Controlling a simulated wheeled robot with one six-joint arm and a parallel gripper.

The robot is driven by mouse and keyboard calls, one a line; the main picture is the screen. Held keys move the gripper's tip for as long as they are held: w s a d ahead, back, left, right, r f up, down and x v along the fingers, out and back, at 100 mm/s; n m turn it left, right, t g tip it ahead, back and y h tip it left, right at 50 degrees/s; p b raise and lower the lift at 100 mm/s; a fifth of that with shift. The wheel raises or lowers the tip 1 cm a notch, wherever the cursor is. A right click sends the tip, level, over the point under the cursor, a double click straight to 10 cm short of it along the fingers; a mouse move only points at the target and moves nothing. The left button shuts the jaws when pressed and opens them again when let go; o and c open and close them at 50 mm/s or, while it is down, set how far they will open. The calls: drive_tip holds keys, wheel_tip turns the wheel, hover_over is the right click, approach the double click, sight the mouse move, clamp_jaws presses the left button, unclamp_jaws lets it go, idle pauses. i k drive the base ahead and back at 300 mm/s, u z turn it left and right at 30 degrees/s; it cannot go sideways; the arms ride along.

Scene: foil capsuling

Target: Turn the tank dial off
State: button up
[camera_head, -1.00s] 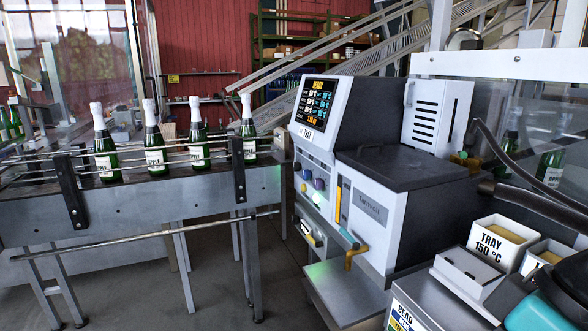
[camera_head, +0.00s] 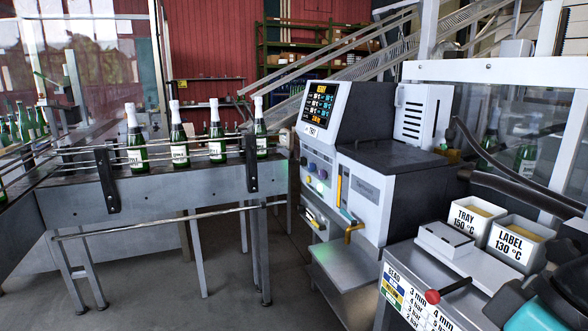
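The glue machine (camera_head: 368,188) stands right of centre, with a lit screen (camera_head: 320,104) on its sloped head. A black lid covers the tank (camera_head: 390,156). An orange-yellow spout sits low on the front. My gripper is not clearly in view; only a teal and black part shows at the bottom right corner.
A conveyor (camera_head: 160,195) with green bottles (camera_head: 180,140) runs along the left, with rails and black brackets. Floor is open before the machine.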

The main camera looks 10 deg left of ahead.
sight(303, 160)
drive_tip(key=u, duration=0.6)
drive_tip(key=i, duration=0.75)
drive_tip(key=u, duration=0.7)
drive_tip(key=i, duration=2)
drive_tip(key=z, duration=0.5)
